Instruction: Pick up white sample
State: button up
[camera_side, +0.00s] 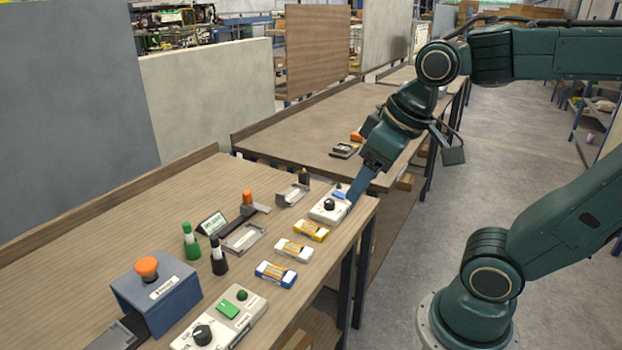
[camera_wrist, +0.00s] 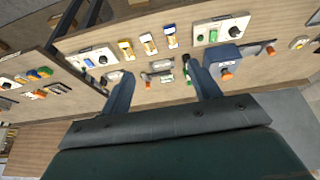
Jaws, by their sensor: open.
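The white sample (camera_side: 294,250) is a small block with an orange-brown marking, lying flat on the wooden bench (camera_side: 120,240). It lies between the yellow sample (camera_side: 311,231) and the blue sample (camera_side: 276,274). In the wrist view the white sample (camera_wrist: 149,43) sits beyond the fingertips, between the other two. My gripper (camera_side: 355,197) is open and empty. It points down by the bench's right edge in the side view, up and to the right of the samples. In the wrist view both blue fingers of my gripper (camera_wrist: 160,69) are spread apart.
A white control box with a black knob (camera_side: 328,209) lies near my fingers. A larger control box (camera_side: 218,320) and a blue box with an orange button (camera_side: 155,290) stand at the near end. Green and black bottles (camera_side: 190,242) and metal fixtures (camera_side: 242,238) stand behind the samples.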

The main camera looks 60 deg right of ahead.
jog(key=w+d+f+g, duration=0.2)
jog(key=w+f, duration=0.1)
jog(key=w, duration=0.7)
jog(key=g, duration=0.3)
send_over(289, 243)
notch_tip(289, 243, down, 10)
jog(key=shift+s+r+n, duration=0.1)
jog(key=shift+n, duration=0.2)
jog(key=shift+f, duration=4.3)
jog(key=shift+f, duration=2.55)
jog(key=c, duration=1.1)
